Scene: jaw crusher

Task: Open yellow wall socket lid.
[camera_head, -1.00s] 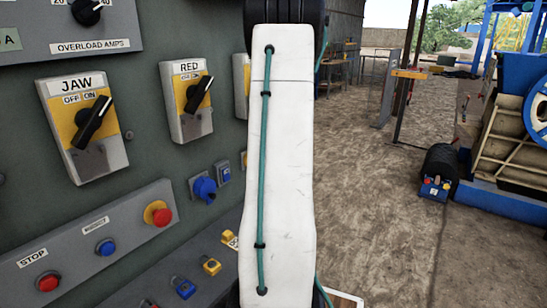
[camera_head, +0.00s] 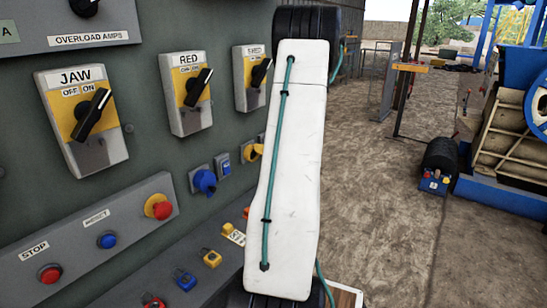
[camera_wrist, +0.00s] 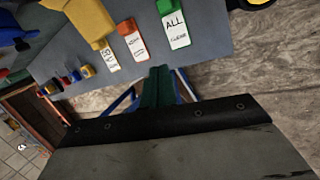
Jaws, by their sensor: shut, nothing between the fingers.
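The yellow wall socket (camera_head: 254,152) sits low on the green panel in the head view, just left of my white arm. It is small and partly cut off by the arm, and I cannot tell how its lid stands. My gripper is hidden behind the arm in the head view. In the wrist view its green fingers (camera_wrist: 158,86) are together and empty, beside the edge of a grey shelf with tagged padlocks. A yellow part (camera_wrist: 254,3) is cut off at the top right of the wrist view; I cannot tell what it is.
A blue wall socket (camera_head: 204,181) is left of the yellow one. A sloped box with a red stop button (camera_head: 50,274) and a shelf with a blue padlock (camera_head: 186,281) jut out below. Rotary switch boxes (camera_head: 191,92) are above. Open ground (camera_head: 385,230) lies right.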

